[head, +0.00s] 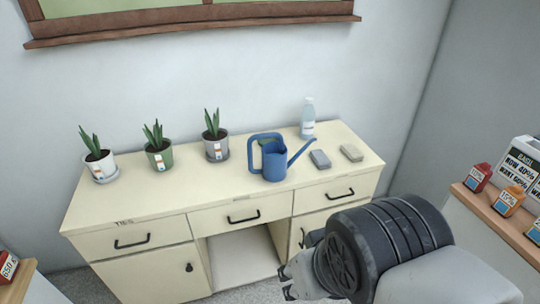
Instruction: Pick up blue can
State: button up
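The blue watering can (274,164) stands upright on the cream desk (125,212), right of the middle. Its handle is on the left and its long spout points up to the right. My gripper (288,283) is low in the view, in front of the desk and below the level of its top, well apart from the can. Only part of the gripper shows beside my dark wrist, and its fingers are too small and turned to tell whether they are open or shut.
Three potted plants (159,155) stand left of the can. A clear bottle (308,118) is behind it, and a grey block (320,159) and a beige block (351,153) lie to its right. A shelf with small bottles (507,200) and a sign is at far right. The desk's front strip is clear.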

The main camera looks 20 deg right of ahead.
aim_at(275, 164)
jog(key=i+j, duration=0.65)
jog(key=i+j+z, duration=0.15)
jog(key=i+j, duration=0.5)
jog(key=j, duration=0.1)
